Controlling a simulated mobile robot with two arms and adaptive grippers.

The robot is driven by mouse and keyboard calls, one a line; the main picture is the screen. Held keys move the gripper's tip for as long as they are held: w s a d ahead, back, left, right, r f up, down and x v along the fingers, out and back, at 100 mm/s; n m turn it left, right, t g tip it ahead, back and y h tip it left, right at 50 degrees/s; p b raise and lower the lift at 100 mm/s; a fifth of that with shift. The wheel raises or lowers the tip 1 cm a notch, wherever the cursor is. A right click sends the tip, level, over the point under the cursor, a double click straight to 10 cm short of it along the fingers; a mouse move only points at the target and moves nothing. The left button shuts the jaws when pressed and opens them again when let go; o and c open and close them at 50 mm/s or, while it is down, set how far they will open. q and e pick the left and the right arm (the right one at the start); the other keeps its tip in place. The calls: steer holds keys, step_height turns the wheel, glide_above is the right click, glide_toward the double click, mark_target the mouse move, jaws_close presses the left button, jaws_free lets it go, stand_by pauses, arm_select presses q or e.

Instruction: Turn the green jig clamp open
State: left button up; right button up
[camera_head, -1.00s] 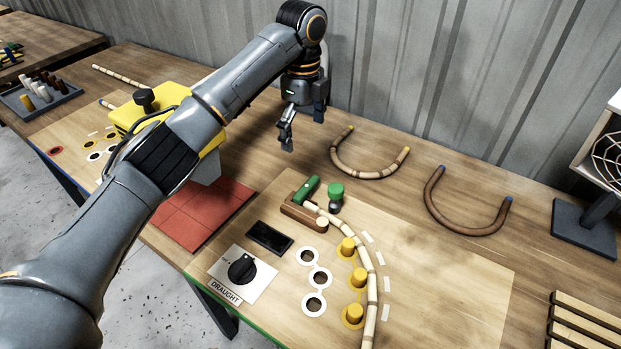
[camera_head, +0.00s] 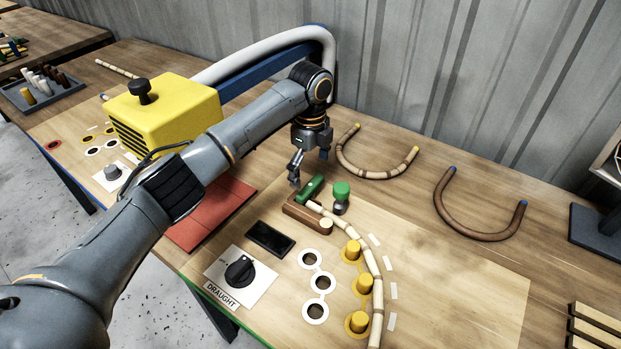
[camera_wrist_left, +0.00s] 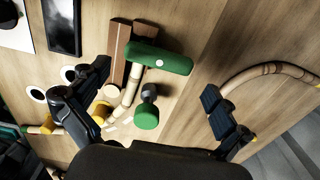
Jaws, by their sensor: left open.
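The green jig clamp (camera_head: 311,187) is a bar lying over the wooden jig block (camera_head: 296,210); it also shows in the left wrist view (camera_wrist_left: 160,57). A bamboo-like rattan rod (camera_head: 344,230) runs out from under it and curves past several yellow pegs (camera_head: 363,285). A green-topped knob (camera_head: 341,189) stands right beside the clamp and shows between my fingers in the left wrist view (camera_wrist_left: 146,112). My left gripper (camera_head: 309,172) is open and empty, just above and behind the clamp, fingers pointing down; its spread fingers show in the left wrist view (camera_wrist_left: 157,100). My right gripper is not in view.
A yellow box machine (camera_head: 165,110) with a white hose stands left behind my arm. Two bent rattan pieces, one light (camera_head: 375,172) and one brown (camera_head: 478,236), lie to the right. A draught dial (camera_head: 240,271) and black slab (camera_head: 270,237) are in front.

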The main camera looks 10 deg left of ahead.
mark_target(310, 185)
arm_select(q)
steer(key=shift+f, duration=2)
